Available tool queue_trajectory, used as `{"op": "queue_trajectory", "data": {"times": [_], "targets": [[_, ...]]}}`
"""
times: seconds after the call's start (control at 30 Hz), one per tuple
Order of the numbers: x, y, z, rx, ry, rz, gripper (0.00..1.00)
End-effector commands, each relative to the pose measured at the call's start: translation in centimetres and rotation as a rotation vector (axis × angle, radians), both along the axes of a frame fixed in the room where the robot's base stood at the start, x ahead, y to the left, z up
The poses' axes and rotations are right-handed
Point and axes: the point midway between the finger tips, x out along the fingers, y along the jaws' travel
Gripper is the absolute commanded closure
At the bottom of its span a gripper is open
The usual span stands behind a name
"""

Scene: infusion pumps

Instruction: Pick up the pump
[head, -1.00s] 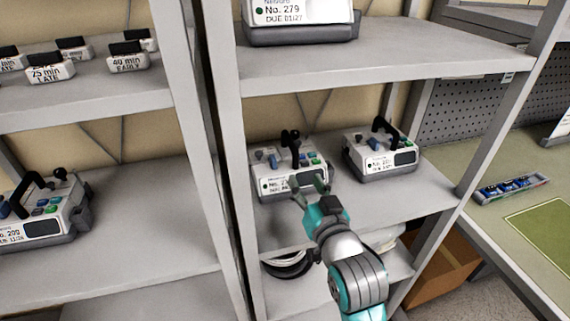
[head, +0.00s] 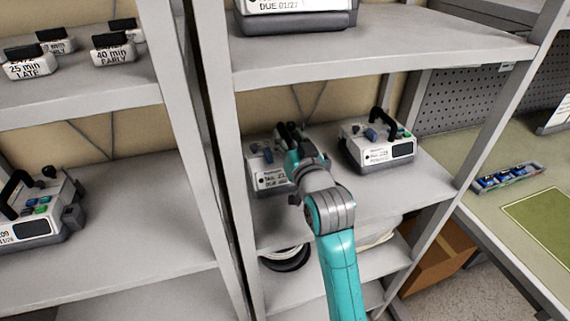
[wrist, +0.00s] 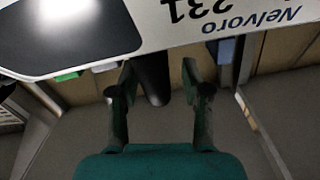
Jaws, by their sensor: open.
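A white and grey pump (head: 266,180) stands on the middle shelf of the right-hand rack. My arm and gripper (head: 291,140) hide its right part and most of its handle. In the wrist view its white front (wrist: 235,22) is upside down and reads "Nelvoro" and "231". My gripper (wrist: 158,76) is open there, with a finger on each side of the pump's black handle (wrist: 152,85). Whether either finger touches the handle cannot be told. A second pump (head: 365,155) with a black upright handle stands to the right, apart from my gripper.
Another pump (head: 295,18) stands on the shelf above (head: 390,62), which overhangs my arm. A rack post (head: 236,210) is close on the left. Another pump (head: 38,222) sits on the left rack. Coiled tubing (head: 285,258) lies below. A bench (head: 520,165) is at right.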

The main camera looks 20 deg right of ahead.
Motion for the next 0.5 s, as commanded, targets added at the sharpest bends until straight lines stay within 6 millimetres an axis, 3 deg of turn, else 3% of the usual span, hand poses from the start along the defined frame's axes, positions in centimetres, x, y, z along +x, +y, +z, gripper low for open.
{"op": "queue_trajectory", "data": {"times": [0.2, 0.43, 0.47, 0.5], "targets": [[2.1, 0.0, 0.0, 0.000, 0.000, 0.000, 0.53], [2.2, 0.0, 0.0, 0.000, 0.000, 0.001, 0.53], [2.2, 0.0, 0.0, 0.000, 0.000, 0.001, 0.55], [2.2, 0.0, 0.0, 0.000, 0.000, 0.001, 0.65]]}}
